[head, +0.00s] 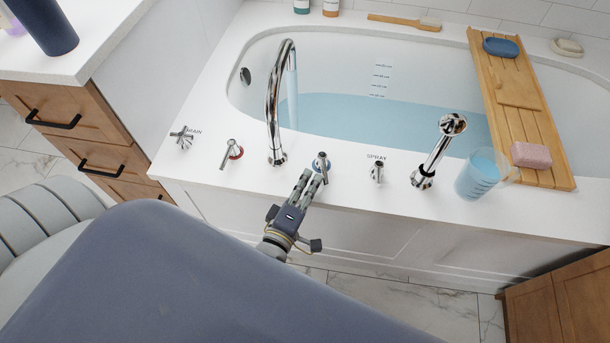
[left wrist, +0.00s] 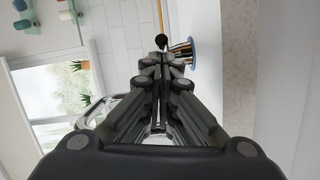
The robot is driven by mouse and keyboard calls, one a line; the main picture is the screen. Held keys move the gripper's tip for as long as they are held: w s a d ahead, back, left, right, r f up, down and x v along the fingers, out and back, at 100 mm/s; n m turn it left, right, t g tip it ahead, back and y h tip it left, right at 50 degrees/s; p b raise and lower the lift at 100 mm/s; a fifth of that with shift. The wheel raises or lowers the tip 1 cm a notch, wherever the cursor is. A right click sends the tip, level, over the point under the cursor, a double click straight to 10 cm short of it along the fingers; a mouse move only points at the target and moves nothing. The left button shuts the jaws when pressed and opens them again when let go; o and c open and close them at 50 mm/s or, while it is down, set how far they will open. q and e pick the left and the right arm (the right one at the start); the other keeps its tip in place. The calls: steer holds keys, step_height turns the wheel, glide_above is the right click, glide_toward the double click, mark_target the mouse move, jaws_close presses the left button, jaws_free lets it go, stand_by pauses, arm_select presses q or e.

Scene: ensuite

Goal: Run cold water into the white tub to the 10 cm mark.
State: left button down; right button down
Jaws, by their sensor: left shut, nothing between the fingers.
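The white tub (head: 330,60) holds pale blue water (head: 390,118). Its surface lies near the lowest of several depth marks (head: 380,80) on the far wall; their figures are too small to read surely. A bluish stream (head: 292,98) falls from the chrome spout (head: 272,95). The tap handle with a blue ring (head: 322,162) stands right of the spout and shows in the left wrist view as a blue disc (left wrist: 207,53). My left gripper (head: 313,177) is shut and empty, fingertips close beside this handle; contact is unclear. My right gripper is out of view.
The red-ringed handle (head: 232,152) and a drain handle (head: 183,137) stand left of the spout. A spray handle (head: 376,171), hand shower (head: 437,150) and cup of blue liquid (head: 478,177) stand right. A wooden tray (head: 515,95) with soap spans the tub.

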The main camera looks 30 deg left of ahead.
arm_select(q)
steer(key=shift+w+d, duration=0.1)
steer(key=shift+d, duration=0.35)
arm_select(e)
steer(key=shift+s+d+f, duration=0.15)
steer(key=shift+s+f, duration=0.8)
arm_select(q)
steer(key=s, duration=1.2)
steer(key=shift+d+r, duration=0.25)
stand_by(2.5)
